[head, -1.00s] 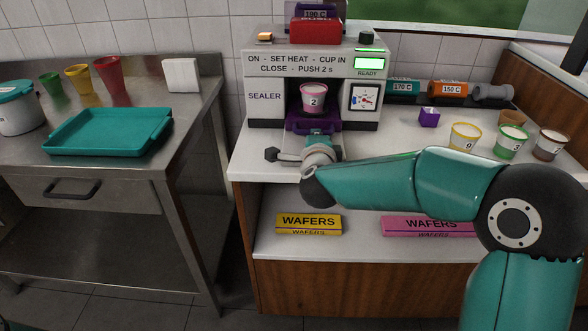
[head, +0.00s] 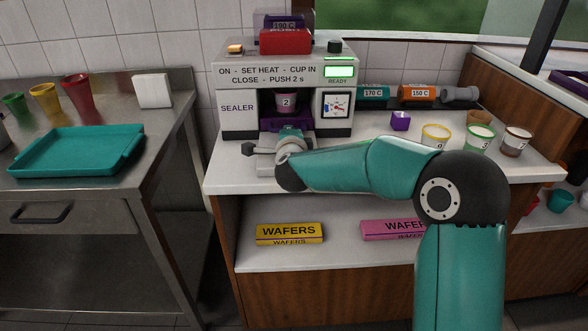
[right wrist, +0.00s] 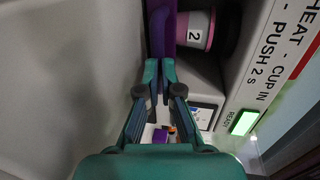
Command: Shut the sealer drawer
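The sealer (head: 240,122) stands at the back of the white counter, its green READY panel (head: 339,72) lit. Its purple drawer (head: 298,122) carries a pink cup (head: 286,104) marked 2, which sits in the shaded opening. In the right wrist view the drawer (right wrist: 162,28) and cup (right wrist: 196,30) show just beyond my fingertips. My right gripper (head: 286,135) is at the drawer's front; in the right wrist view its fingers (right wrist: 160,68) are close together, seemingly against the drawer's front end. Exact contact is hidden. My left gripper is not in view.
Right of the sealer are a small purple block (head: 400,121), rollers marked 170 C (head: 373,94) and 150 C (head: 418,94), and several cups, one yellow-rimmed (head: 435,135). Wafer boxes (head: 289,233) lie on the shelf below. A teal tray (head: 75,150) is on the steel table left.

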